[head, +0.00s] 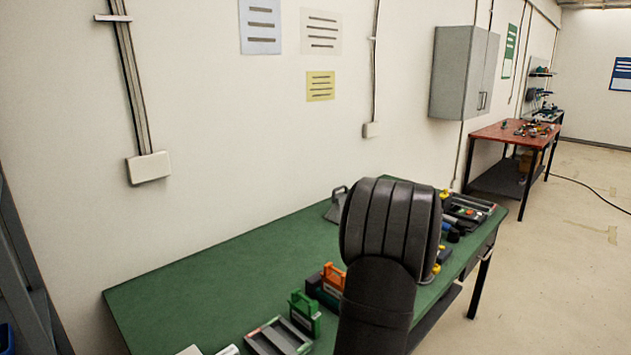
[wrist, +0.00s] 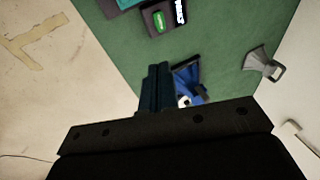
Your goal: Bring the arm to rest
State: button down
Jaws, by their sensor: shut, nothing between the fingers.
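My gripper (wrist: 156,72) shows in the wrist view as two dark fingers side by side, shut with nothing between them. It points over the green bench (wrist: 222,25). A blue object (wrist: 190,84) lies just right of the fingers, partly hidden by the dark gripper body. In the head view my dark arm stands in front of the bench (head: 205,285) and hides part of its right half. The gripper itself does not show there.
A grey piece with a handle (wrist: 262,63) lies on the bench, also in the head view (head: 337,205). The left-middle bench is clear.

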jog(key=a+v, duration=0.1)
jog(key=v, duration=0.8)
jog(key=shift+d, duration=0.5)
jog(key=d+x, duration=0.1)
jog(key=x, duration=0.7)
jog(key=v, duration=0.6)
jog(key=shift+w+a+r+t, duration=0.15)
jog(key=shift+a+r+t, duration=0.15)
jog(key=shift+a+r, duration=0.15)
